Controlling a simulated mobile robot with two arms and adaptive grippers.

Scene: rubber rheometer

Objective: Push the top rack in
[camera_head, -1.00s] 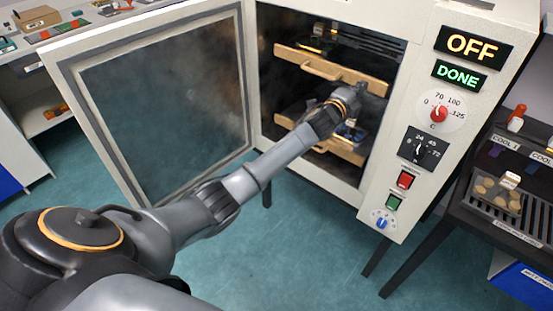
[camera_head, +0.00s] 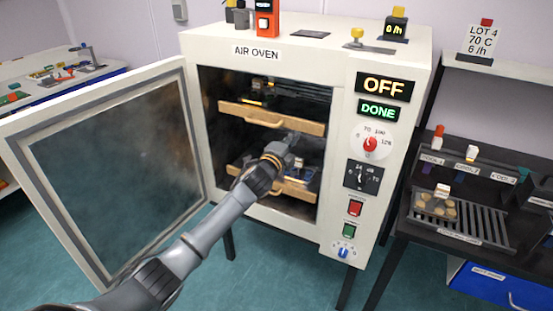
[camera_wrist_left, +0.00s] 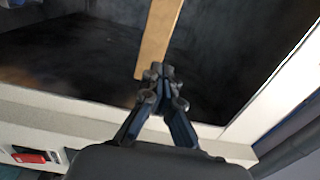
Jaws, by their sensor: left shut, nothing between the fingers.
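The top rack (camera_head: 240,114) is a wooden-fronted shelf with a handle in the upper part of the open air oven (camera_head: 303,42). A small dark item with yellow sits on it. My left gripper (camera_head: 293,138) is shut and empty, close by the right part of the top rack's front. In the left wrist view the fingertips (camera_wrist_left: 160,72) are at the end of the wooden front bar (camera_wrist_left: 160,38); I cannot tell whether they touch. A lower rack (camera_head: 296,192) is partly hidden behind my left arm. My right gripper is not in view.
The oven door (camera_head: 120,165) stands wide open to the left. The control panel lies right of the opening, with OFF (camera_head: 384,86) and DONE (camera_head: 378,111) displays lit. A dark bench with a slotted cooling rack (camera_head: 480,228) stands at right.

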